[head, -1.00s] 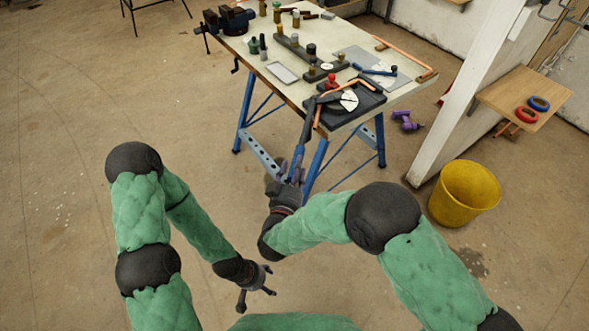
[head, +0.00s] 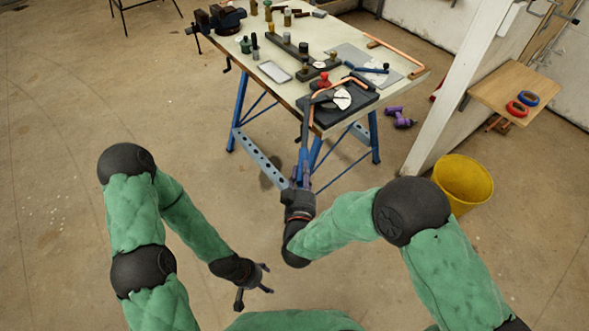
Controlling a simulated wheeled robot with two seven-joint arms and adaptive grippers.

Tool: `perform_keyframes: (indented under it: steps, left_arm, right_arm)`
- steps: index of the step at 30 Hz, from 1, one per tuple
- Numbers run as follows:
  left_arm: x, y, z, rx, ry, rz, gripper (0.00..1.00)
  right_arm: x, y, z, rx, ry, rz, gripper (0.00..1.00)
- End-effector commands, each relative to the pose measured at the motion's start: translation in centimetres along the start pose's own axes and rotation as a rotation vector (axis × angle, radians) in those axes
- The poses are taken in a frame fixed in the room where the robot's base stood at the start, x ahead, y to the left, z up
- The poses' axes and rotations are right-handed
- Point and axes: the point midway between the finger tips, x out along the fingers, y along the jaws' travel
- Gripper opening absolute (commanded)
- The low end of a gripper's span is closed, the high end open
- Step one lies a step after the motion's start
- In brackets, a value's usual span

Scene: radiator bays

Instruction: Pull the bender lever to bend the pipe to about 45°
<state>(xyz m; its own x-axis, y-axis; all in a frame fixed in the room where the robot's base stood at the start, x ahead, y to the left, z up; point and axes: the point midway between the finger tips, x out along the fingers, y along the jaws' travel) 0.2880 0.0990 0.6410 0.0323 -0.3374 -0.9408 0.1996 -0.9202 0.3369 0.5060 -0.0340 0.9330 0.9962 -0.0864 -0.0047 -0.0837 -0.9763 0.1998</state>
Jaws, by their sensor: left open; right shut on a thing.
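The pipe bender (head: 350,115) sits on a black base at the front right corner of the workbench. The copper pipe (head: 350,81) lies in it beside a white dial (head: 341,98); one stretch runs along the back and another points toward the front edge. The exact bend angle is too small to read. The bender lever (head: 304,140), with a blue handle, hangs out past the bench's front edge toward me. My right gripper (head: 299,182) is shut on the lever's handle end. My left gripper (head: 262,278) is open and empty above the floor, well apart from the bench.
The workbench (head: 305,98) also holds a vise (head: 220,18), a grey tray (head: 275,71), a blue-handled tool (head: 368,69) and another copper pipe (head: 397,54). A yellow bucket (head: 463,183) stands right of my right arm. A purple drill (head: 399,117) lies on the floor.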

Motion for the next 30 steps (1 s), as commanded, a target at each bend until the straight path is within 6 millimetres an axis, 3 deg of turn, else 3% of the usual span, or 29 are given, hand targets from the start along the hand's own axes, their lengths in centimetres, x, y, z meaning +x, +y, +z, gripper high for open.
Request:
perform_keyframes:
  steps: [9, 10, 12, 30]
  left_arm:
    - [-0.06, 0.02, 0.00, 0.000, 0.000, 0.000, 0.67]
    - [-0.06, 0.02, 0.00, 0.000, 0.000, 0.000, 0.67]
    - [-0.06, 0.02, 0.01, 0.000, 0.000, 0.000, 0.67]
    - [-0.03, 0.01, 0.01, 0.000, 0.000, 0.000, 0.67]
  right_arm:
    - [0.22, 0.65, -0.55, 0.009, 0.013, 0.014, 0.00]
    - [0.22, 0.65, -0.55, 0.009, 0.013, 0.014, 0.32]
    - [0.22, 0.66, -0.53, 0.009, 0.012, 0.015, 0.51]
    - [-0.06, 0.44, 0.04, 0.002, 0.000, 0.006, 0.52]
